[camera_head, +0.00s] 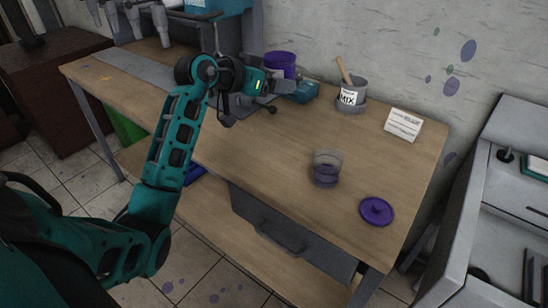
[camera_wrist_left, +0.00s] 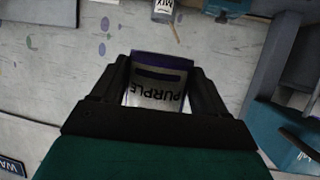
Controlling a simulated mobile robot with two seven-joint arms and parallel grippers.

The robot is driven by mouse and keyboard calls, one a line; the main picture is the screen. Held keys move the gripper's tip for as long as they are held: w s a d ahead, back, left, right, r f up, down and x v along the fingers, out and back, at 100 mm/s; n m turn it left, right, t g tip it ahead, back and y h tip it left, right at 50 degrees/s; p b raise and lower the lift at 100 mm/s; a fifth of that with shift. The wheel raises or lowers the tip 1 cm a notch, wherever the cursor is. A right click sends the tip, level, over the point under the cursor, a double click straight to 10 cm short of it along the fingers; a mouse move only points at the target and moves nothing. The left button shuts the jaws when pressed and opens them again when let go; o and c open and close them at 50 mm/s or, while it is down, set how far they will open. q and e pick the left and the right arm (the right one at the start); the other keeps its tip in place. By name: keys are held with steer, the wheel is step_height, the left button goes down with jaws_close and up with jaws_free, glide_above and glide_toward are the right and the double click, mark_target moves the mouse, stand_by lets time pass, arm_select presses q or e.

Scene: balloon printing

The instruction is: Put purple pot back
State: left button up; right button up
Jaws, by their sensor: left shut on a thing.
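The purple pot (camera_head: 281,62) is at the back of the workbench (camera_head: 240,150), near the wall. My left gripper (camera_head: 284,86) is shut on it. In the left wrist view, the pot (camera_wrist_left: 157,90) is between the two fingers, with its "PURPLE" label facing the camera and upside down in the picture. I cannot tell whether its base touches the bench. A round purple lid (camera_head: 376,211) lies near the bench's front right. My right gripper is not in view.
A clear cup with purple contents (camera_head: 326,169) stands left of the lid. A grey "MIX" pot (camera_head: 351,95) and a white card (camera_head: 403,125) are at the back right. A teal object (camera_head: 304,91) is beside my gripper. The bench's middle is clear.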

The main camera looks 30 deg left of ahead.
arm_select(q)
glide_above(272, 158)
step_height(272, 158, down, 16)
steer(key=shift+r, duration=0.2)
step_height(272, 158, down, 5)
steer(key=shift+r+b, duration=0.2)
steer(key=shift+b, duration=0.9)
steer(key=shift+r, duration=0.1)
steer(key=o, duration=1.2)
steer(key=shift+c, duration=0.2)
